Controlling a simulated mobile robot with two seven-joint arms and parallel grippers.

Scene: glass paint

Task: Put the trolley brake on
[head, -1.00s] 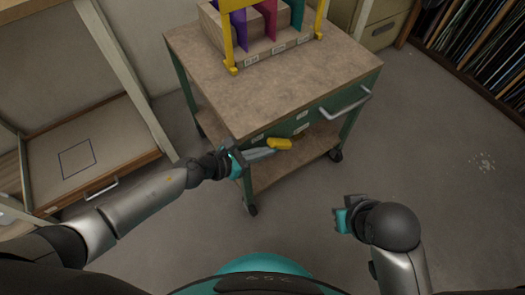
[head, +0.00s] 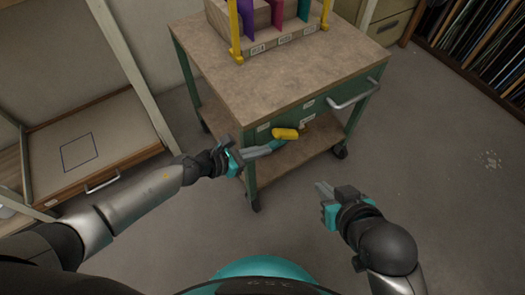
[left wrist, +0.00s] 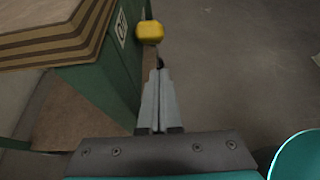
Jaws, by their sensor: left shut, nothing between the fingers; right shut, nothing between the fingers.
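The trolley (head: 290,75) has a wooden top, green sides and a lower shelf. A yellow-ended brake lever (head: 285,134) sticks out from its near side, below the top. The yellow end also shows at the top of the left wrist view (left wrist: 150,31). My left gripper (head: 278,146) is shut and empty, its fingertips just below the yellow end. In the left wrist view the fingertips point at it with a small gap in the picture; contact cannot be told. My right gripper (head: 320,186) is shut and empty, in free air right of the trolley's near corner.
A silver push handle (head: 353,95) is on the trolley's right side. A wooden rack with coloured dividers (head: 275,30) stands on top. A low shelf unit (head: 105,140) is at left, a rack of dark sheets (head: 485,45) at upper right.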

